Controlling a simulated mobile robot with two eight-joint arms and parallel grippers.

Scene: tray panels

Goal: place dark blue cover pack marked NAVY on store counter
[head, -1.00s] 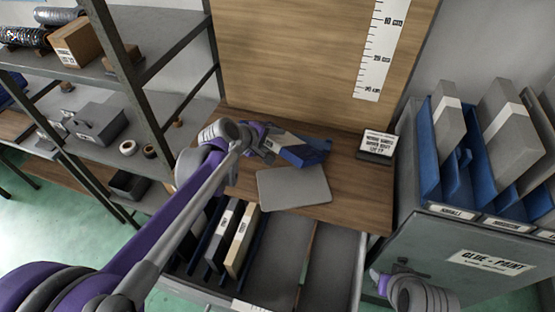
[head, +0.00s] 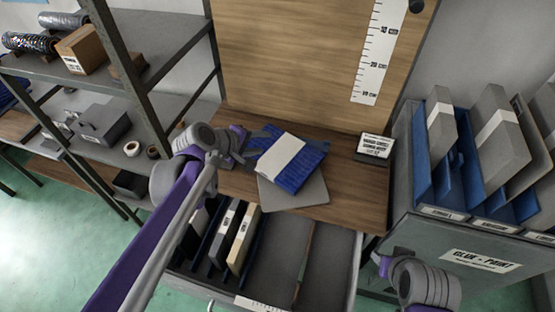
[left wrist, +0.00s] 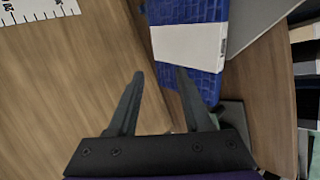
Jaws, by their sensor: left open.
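The dark blue cover pack (head: 297,176) with a wide white band lies on the wooden store counter (head: 350,187), partly over a flat grey plate (head: 312,194). It also shows at the top of the left wrist view (left wrist: 188,45); its small band marking is too small to read. My left gripper (head: 250,143) is open beside the pack. In the left wrist view its fingers (left wrist: 161,74) are spread with bare wood between them, and the right fingertip overlaps the pack's edge; I cannot tell if it touches. My right gripper (head: 383,264) is low at the right, its jaws unclear.
An open drawer (head: 330,265) with upright packs sits below the counter. A small sign (head: 375,147) stands at the counter's right. A grey cabinet (head: 480,262) with blue dividers is at the right, and a metal shelf (head: 160,60) at the left. A ruler (head: 378,60) hangs behind.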

